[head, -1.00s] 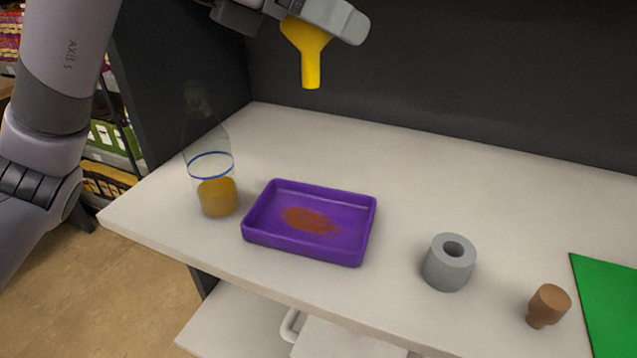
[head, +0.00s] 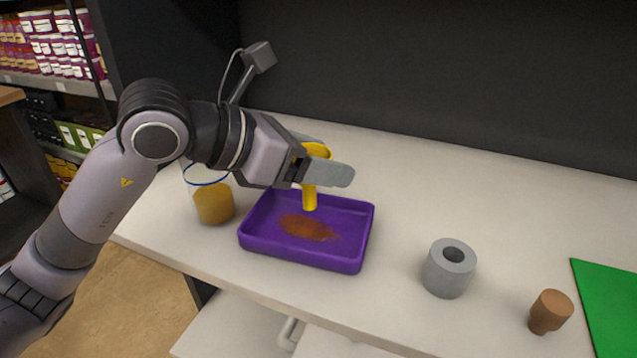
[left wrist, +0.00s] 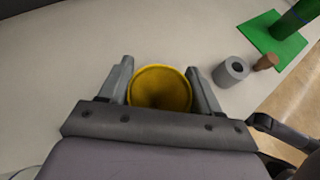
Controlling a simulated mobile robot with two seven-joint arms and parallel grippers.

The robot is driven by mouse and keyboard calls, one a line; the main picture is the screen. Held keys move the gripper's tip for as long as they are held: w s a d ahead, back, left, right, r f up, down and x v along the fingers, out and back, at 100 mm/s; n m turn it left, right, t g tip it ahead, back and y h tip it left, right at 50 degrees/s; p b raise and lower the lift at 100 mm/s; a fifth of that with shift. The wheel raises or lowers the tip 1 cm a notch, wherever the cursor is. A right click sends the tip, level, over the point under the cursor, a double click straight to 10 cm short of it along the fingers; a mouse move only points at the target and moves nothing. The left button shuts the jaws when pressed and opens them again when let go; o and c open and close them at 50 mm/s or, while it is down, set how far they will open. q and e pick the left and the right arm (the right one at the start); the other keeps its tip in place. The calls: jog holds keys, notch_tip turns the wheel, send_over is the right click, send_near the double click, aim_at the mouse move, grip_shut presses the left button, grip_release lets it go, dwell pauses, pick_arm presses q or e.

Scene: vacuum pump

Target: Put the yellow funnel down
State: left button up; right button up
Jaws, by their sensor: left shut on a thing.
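The yellow funnel (head: 310,190) is held upright, spout down, in my left gripper (head: 335,163). In the head view its spout shows against the purple tray (head: 255,243), which has a brown-orange stain on its floor; I cannot tell whether the spout touches the tray. In the left wrist view the round mouth of the funnel (left wrist: 160,90) sits between the two fingers of my left gripper (left wrist: 160,85). The gripper hides part of the funnel's cone in the head view. My right gripper is not clearly seen.
A glass flask with orange-brown contents (head: 214,205) stands left of the tray, partly behind my left arm. A grey hollow cylinder (head: 449,272), a brown stopper (head: 549,312) and a green mat (head: 610,300) lie to the right. The table is bare behind the tray and the cylinder.

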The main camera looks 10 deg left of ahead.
aim_at(309, 192)
pick_arm(q)
jog(key=shift+f, duration=1.9)
jog(key=shift+f+b, duration=0.15)
jog(key=shift+b, duration=0.15)
jog(key=o, duration=1)
jog(key=shift+o, duration=0.2)
